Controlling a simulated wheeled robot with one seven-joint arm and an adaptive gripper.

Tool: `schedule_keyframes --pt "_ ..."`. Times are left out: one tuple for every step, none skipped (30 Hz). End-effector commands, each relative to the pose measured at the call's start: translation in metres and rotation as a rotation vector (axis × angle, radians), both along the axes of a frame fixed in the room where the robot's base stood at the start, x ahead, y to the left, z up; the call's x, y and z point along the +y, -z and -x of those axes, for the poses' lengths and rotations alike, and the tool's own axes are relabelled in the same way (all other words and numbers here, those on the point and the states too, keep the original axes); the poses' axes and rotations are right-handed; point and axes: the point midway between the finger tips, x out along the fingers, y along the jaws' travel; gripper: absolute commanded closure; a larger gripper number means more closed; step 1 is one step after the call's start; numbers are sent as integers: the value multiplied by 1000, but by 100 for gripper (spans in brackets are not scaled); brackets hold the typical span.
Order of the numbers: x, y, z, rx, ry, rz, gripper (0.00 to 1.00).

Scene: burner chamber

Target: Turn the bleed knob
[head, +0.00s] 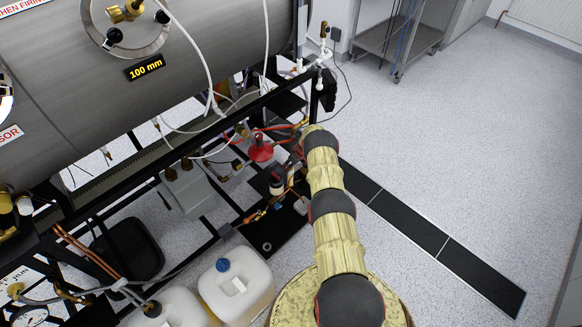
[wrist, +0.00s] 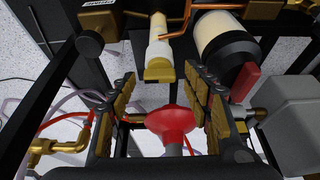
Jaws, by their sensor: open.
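A round red, flared knob (wrist: 172,122) with a grey stem shows low in the middle of the wrist view. It carries no readable label, so I cannot tell for sure that it is the bleed knob. A red cone-shaped part (head: 261,150) under the boiler in the head view looks like the same thing. My gripper (wrist: 160,82) is open, with one finger on each side of the red knob in the picture. I cannot tell whether either finger touches it. In the head view my arm's end hides most of the gripper.
A black-and-cream cylinder (wrist: 222,40) with a red lever (wrist: 245,82) is close to the right finger. A brass-ended white tube (wrist: 158,55) lies ahead. The black frame (head: 222,128), hoses and copper pipes crowd around. White jugs (head: 237,287) stand below; the floor at right is open.

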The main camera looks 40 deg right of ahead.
Motion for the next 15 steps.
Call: schedule_keyframes --pt "0 0 -1 -1 -1 0 50" --pt "0 0 -1 -1 0 0 50" --pt "0 0 -1 -1 0 1 50" --pt "0 0 -1 0 0 0 50" --pt "0 0 -1 -1 0 0 50" --pt "0 0 -1 0 0 0 50" --pt "0 0 0 0 0 0 50" --pt "0 0 0 0 0 0 52" --pt "0 0 0 0 0 0 54" --pt "0 0 0 0 0 0 56" --pt "0 0 0 0 0 0 57" --pt "0 0 0 0 0 0 60" --pt "0 0 0 0 0 0 61" --pt "0 0 0 0 0 0 63" --pt "0 0 0 0 0 0 65"
